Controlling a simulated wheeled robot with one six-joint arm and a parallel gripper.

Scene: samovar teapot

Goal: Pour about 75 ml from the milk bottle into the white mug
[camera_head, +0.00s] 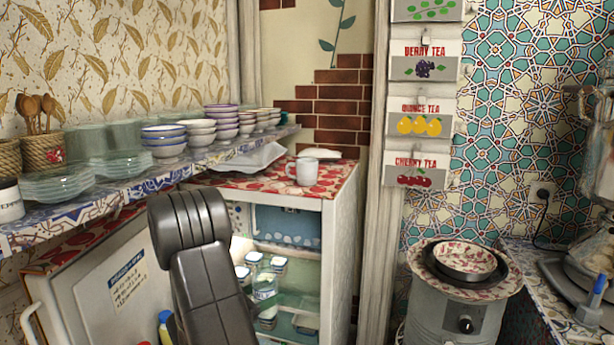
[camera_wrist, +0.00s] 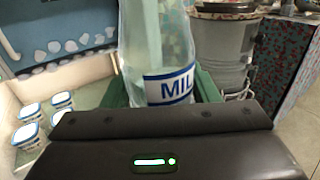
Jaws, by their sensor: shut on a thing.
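The white mug (camera_head: 307,172) stands upright on the red patterned top of the small fridge in the head view. The milk bottle (camera_wrist: 168,85), clear with a white and blue "MIL" label, is between the green fingers of my gripper (camera_wrist: 166,95) in the wrist view. The gripper is shut on it, and the bottle looks roughly upright. The bottle's top is cut off by the frame edge, and its base is hidden behind the gripper body.
The fridge (camera_head: 338,225) is open, its door (camera_head: 85,295) swung left. Lidded containers (camera_head: 252,258) stand inside. A white dish (camera_head: 250,160) is beside the mug. A shelf (camera_head: 150,180) of bowls and glasses runs along the left. A round stove (camera_head: 455,300) stands at right.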

